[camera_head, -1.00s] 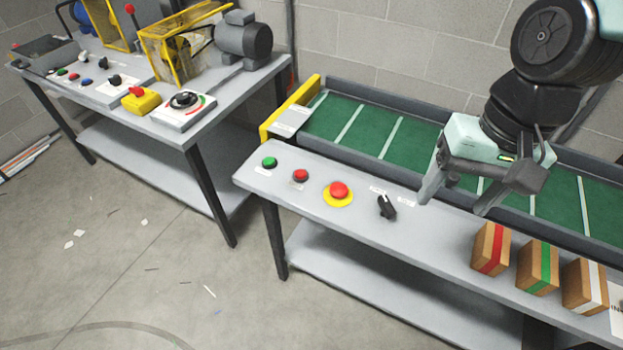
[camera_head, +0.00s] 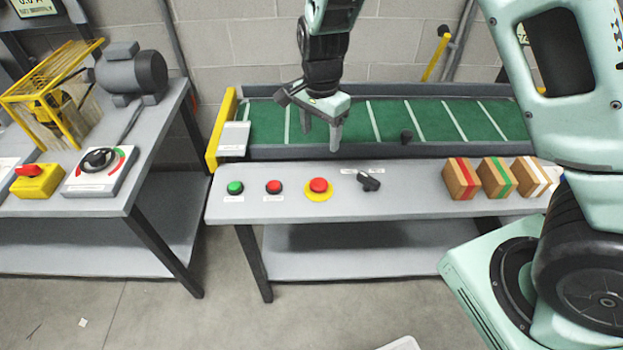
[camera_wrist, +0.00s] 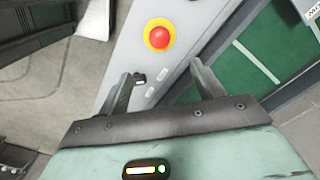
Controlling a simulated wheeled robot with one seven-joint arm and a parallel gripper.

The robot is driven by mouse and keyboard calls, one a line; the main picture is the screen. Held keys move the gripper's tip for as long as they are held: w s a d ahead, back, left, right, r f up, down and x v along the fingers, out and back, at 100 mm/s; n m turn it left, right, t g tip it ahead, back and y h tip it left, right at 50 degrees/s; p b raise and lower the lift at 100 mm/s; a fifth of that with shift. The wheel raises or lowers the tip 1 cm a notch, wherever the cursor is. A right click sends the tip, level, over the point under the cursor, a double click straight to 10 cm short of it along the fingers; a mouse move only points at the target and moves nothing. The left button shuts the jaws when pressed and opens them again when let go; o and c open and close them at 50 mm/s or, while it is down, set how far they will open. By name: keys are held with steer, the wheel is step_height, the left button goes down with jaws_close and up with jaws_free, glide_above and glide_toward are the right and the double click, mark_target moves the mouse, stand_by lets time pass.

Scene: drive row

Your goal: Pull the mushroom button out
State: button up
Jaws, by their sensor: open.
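The red mushroom button (camera_head: 319,185) sits on a yellow round plate on the grey bench top, between a flat red button and a black rotary switch. In the wrist view the mushroom button (camera_wrist: 159,36) shows at the top, beyond the fingertips and a little left of the midline between them. My gripper (camera_head: 321,136) is open and empty. In the head view it hangs above the conveyor's near side, above and behind the mushroom button, not touching it. In the wrist view my gripper's fingers (camera_wrist: 163,72) are spread wide, with bench top between them.
A green button (camera_head: 235,188) and a flat red button (camera_head: 273,187) sit left of it. The black rotary switch (camera_head: 369,181) is close on its right. Striped boxes (camera_head: 461,179) stand further right. The green conveyor (camera_head: 384,121) runs behind the bench top.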

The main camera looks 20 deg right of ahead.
mark_target(319, 182)
step_height(319, 182, down, 16)
steer(key=shift+r+p, duration=0.15)
steer(key=shift+p, duration=0.75)
steer(key=shift+r, duration=0.1)
steer(key=c, duration=1.4)
steer(key=shift+r+p, duration=0.5)
steer(key=shift+r, duration=0.3)
steer(key=shift+c, duration=0.2)
steer(key=o, duration=1.4)
steer(key=shift+o, duration=0.2)
